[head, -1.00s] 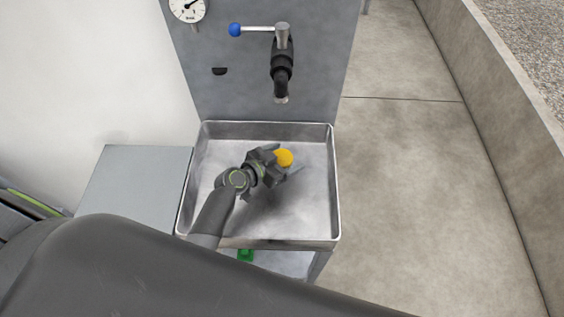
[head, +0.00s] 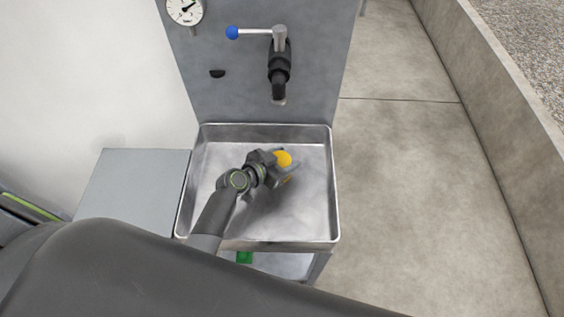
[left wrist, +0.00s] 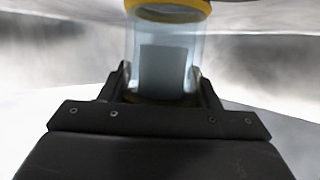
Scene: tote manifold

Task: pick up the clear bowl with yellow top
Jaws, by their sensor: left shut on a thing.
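The clear bowl with yellow top (head: 283,158) is in the metal tray under the tap, mostly hidden by my left gripper in the head view. In the left wrist view the clear bowl (left wrist: 168,52) stands between the fingers, its see-through wall with a grey patch below a yellow rim. My left gripper (head: 280,172) is shut on it, with a finger on each side of its lower part. Whether the bowl touches the tray floor cannot be told. My right gripper is not in view.
The metal tray (head: 328,215) has raised walls and free floor around the gripper. A black tap (head: 279,72) with a blue-knobbed lever hangs above its back edge. A grey flat surface (head: 130,195) lies to the left. A green thing (head: 244,257) shows below the tray.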

